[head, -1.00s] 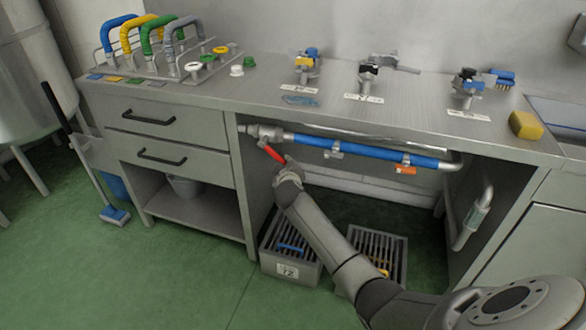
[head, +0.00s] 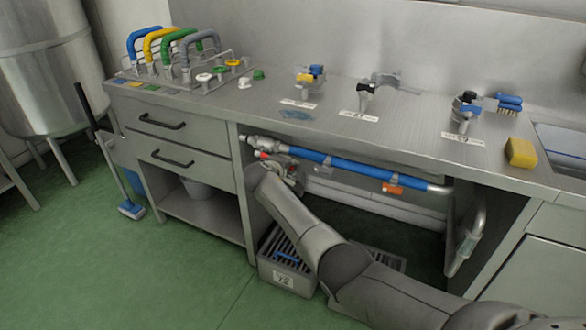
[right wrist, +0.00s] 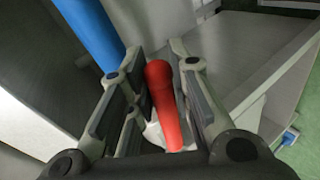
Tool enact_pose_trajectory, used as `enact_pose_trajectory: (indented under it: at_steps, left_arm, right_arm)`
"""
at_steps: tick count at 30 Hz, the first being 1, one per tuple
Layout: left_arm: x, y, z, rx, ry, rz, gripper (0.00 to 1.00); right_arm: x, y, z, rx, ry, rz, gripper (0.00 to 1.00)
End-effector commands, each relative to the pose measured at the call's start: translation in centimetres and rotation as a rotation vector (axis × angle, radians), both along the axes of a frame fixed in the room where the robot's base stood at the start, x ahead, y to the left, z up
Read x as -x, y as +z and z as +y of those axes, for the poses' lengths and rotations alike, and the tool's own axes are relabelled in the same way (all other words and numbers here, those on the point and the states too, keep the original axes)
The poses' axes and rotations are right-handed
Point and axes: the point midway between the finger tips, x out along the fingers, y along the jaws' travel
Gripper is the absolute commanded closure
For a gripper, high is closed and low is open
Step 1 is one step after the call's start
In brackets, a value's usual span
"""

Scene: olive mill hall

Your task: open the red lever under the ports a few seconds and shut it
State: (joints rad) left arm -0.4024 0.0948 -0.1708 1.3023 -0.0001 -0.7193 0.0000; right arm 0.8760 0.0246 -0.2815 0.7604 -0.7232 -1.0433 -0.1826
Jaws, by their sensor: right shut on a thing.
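The red lever (head: 262,155) shows only as a small patch at the left end of the blue-sleeved pipe (head: 340,166) under the counter. My right gripper (head: 279,172) is at it and hides most of it in the head view. In the right wrist view the red lever (right wrist: 164,105) stands between the two fingers of my right gripper (right wrist: 157,70), which is shut on it. The blue pipe (right wrist: 88,32) passes at the upper left there. Three valve ports (head: 309,77) stand on the counter above. My left gripper is in neither view.
An orange-handled valve (head: 391,188) hangs from the pipe to the right. Slatted crates (head: 286,275) stand on the floor below. A drawer cabinet (head: 175,140) borders the opening on the left. A yellow sponge (head: 520,152) lies on the counter.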

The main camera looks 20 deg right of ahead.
Motion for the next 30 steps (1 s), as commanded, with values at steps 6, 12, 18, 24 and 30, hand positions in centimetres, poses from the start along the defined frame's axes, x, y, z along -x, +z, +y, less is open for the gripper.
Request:
enact_pose_trajectory:
  at_steps: [6,12,18,24,30]
  left_arm:
    - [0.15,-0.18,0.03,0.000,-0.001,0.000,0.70]
    - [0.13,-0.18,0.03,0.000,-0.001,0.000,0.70]
    - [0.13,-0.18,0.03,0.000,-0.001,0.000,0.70]
    - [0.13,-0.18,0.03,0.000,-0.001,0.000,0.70]
    - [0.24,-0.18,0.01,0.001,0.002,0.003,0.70]
  right_arm:
    - [-0.15,0.33,0.13,0.010,-0.001,0.007,1.00]
    - [-0.16,0.33,0.12,0.009,-0.001,0.006,1.00]
    - [-0.14,0.30,0.11,0.009,-0.001,0.006,0.65]
    - [-0.11,0.20,0.12,0.008,0.000,0.008,0.62]
    - [-0.01,0.23,0.26,0.008,0.000,0.008,0.62]
